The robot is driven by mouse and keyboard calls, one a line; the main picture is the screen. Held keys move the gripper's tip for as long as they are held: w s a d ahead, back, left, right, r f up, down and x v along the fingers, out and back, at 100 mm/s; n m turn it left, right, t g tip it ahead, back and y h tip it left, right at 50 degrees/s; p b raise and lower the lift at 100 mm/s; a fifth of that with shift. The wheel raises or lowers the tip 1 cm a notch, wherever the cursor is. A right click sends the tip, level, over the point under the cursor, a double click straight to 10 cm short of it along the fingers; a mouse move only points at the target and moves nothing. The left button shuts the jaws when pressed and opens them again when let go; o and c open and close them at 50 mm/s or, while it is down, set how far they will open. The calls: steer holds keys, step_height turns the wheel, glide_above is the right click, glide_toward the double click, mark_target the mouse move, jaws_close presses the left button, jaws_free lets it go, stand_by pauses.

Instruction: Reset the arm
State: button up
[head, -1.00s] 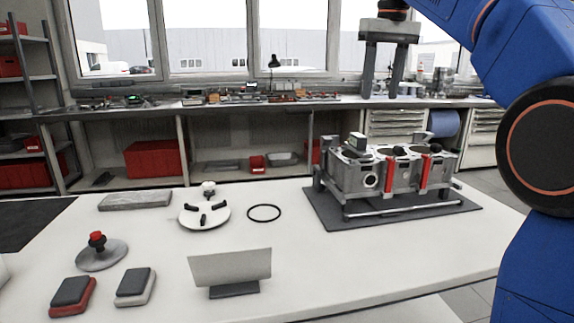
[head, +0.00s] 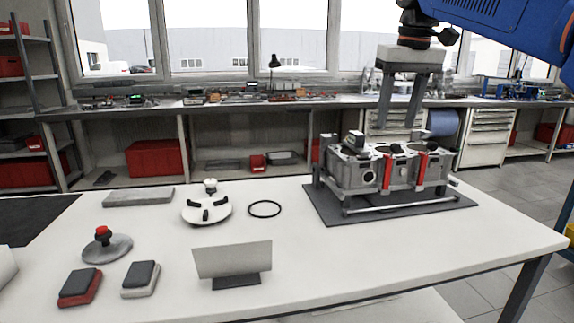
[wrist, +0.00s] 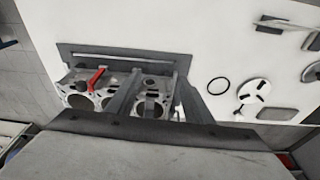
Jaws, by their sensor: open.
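My gripper (head: 401,100) hangs from the blue arm at the upper right in the head view, pointing down above the engine block. Its two grey fingers are apart and nothing shows between them. The engine block (head: 372,172), grey with red strips, stands on a dark mat (head: 420,208) on the white table. In the wrist view the open fingers (wrist: 150,95) show over the block (wrist: 92,82), which lies well below them. The fingers hide part of the block there.
On the white table (head: 350,265) are a black ring (head: 264,209), a white disc with dark blocks (head: 206,211), a grey slab (head: 138,197), a red-knobbed disc (head: 107,247), two small pads and a tilted plate (head: 232,259). The table's front right is clear.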

steer(key=s+d+f+t, duration=0.1)
steer(key=s+f, duration=0.7)
steer(key=f, duration=0.4)
steer(key=s+d+f+m, duration=0.1)
steer(key=s+d+f, duration=0.1)
steer(key=s+f, duration=0.7)
steer(key=s+d+f+t, duration=0.1)
steer(key=s+f, duration=0.7)
steer(key=f, duration=0.7)
steer(key=shift+s+d+f+m+t, duration=0.2)
steer(key=shift+s+m+t, duration=0.1)
steer(key=shift+s, duration=0.05)
